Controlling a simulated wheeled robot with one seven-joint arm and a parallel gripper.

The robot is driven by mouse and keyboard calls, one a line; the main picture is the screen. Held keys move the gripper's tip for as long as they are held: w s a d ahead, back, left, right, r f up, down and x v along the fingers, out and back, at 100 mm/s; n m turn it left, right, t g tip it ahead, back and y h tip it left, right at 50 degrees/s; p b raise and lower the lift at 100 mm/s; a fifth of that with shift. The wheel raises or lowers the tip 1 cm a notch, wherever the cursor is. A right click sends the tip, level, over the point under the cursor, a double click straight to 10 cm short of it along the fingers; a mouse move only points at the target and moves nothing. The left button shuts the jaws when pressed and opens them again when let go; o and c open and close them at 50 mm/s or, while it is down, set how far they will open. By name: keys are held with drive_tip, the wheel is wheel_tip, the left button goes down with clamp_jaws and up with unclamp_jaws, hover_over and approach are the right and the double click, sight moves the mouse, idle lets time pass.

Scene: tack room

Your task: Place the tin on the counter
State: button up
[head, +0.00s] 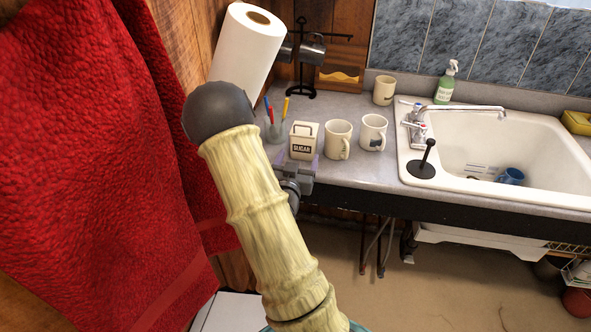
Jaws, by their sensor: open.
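The tin (303,143) is a small white box-shaped container with a dark SUGAR label. It appears to stand upright on the grey counter (355,175), near its front edge and left of the mugs. My gripper (303,166) is at the counter's front edge, right at the tin's lower front. Its jaws are open, with purplish finger parts showing at the tin's base. My arm hides part of the gripper, and I cannot tell whether the fingers touch the tin.
Two mugs (338,139) (373,132) stand right of the tin. A pen cup (274,130) and paper towel roll (247,50) are behind it to the left. The sink (480,150) with a faucet is at right. A red towel (100,150) hangs close at left.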

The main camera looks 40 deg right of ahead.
drive_tip(key=v, duration=0.2)
drive_tip(key=shift+s+a, duration=0.2)
drive_tip(key=shift+a, duration=0.05)
idle(1.2)
